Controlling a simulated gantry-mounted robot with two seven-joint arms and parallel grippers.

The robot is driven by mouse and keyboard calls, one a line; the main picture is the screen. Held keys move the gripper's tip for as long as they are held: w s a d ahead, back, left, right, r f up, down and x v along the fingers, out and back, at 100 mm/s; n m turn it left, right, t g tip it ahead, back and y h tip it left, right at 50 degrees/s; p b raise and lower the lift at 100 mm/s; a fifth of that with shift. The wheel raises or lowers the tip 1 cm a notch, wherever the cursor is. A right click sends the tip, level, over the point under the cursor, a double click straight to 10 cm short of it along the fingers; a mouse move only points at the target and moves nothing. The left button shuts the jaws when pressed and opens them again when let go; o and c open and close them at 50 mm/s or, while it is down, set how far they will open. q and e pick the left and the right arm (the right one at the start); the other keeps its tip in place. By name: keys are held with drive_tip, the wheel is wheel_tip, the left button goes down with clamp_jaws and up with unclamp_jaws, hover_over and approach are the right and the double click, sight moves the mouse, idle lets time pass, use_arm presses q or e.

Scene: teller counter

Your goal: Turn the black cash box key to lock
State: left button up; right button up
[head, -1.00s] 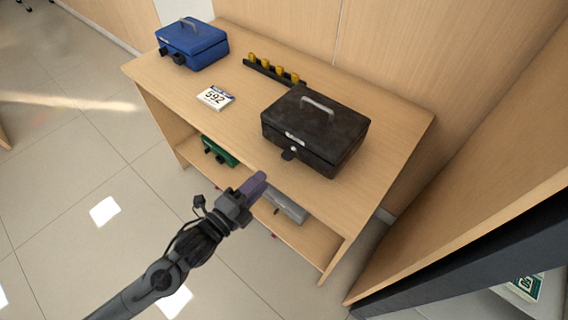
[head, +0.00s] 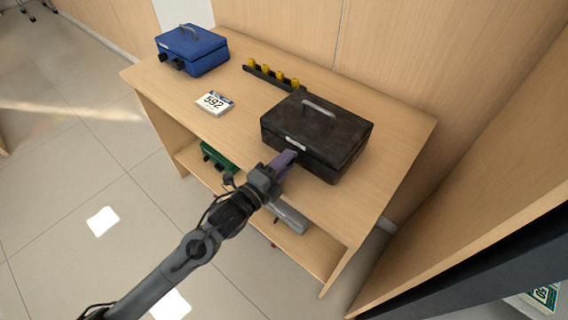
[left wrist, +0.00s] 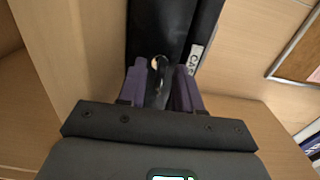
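The black cash box (head: 340,135) sits closed on the wooden counter, its metal handle on top; its dark front face (left wrist: 160,30) fills the upper middle of the left wrist view. My left gripper (head: 287,157), with purple fingers, is at the box's front, over the lock area. In the left wrist view the gripper (left wrist: 160,88) is open, one finger on each side of the key (left wrist: 157,88), which sits at the round brass-coloured lock. I cannot tell whether either finger touches the key. The head view hides the key behind the gripper. My right gripper is not in view.
A blue cash box (head: 192,52) stands at the counter's far left. A black rack with yellow pieces (head: 272,72) lies behind, and a "592" card (head: 214,103) lies mid-counter. A green box (head: 215,157) and a grey box (head: 290,217) are on the shelf below.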

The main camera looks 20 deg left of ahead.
use_arm(q)
clamp_jaws()
drive_tip(key=shift+r+n+p, duration=0.15)
drive_tip(key=shift+n+p, duration=0.25)
drive_tip(key=shift+p, duration=0.45)
drive_tip(key=n+p, duration=1.2)
drive_tip(key=p, duration=0.3)
drive_tip(key=n+p, duration=0.2)
drive_tip(key=n, duration=0.1)
drive_tip(key=shift+p, duration=0.4)
drive_tip(key=shift+n+p, duration=0.65)
drive_tip(key=shift+n, duration=0.45)
drive_tip(key=shift+f, duration=0.2)
